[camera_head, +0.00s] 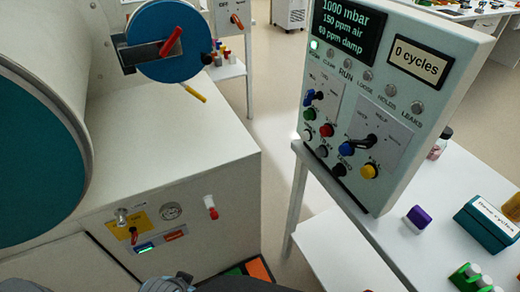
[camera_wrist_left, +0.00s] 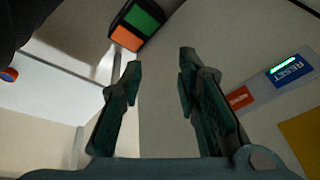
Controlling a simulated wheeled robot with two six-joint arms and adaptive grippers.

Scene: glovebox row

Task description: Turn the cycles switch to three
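A white upright control panel (camera_head: 385,90) stands at the right in the head view. Its small display (camera_head: 420,58) reads "0 cycles". A rotary switch with a blue knob (camera_head: 309,97) is on its left side, and a switch with a black pointer (camera_head: 370,140) is right of centre. Their labels are too small to read, so I cannot tell which is the cycles switch. My left gripper (camera_wrist_left: 161,62) is open and empty in the left wrist view, near a cabinet face and away from the panel. My right gripper is not in view.
A large cabinet with a blue round port (camera_head: 168,40) fills the left. Its lower front has a gauge (camera_head: 170,211) and a red-tipped handle (camera_head: 211,207). A blue box (camera_head: 487,224) and bottles stand on the right table.

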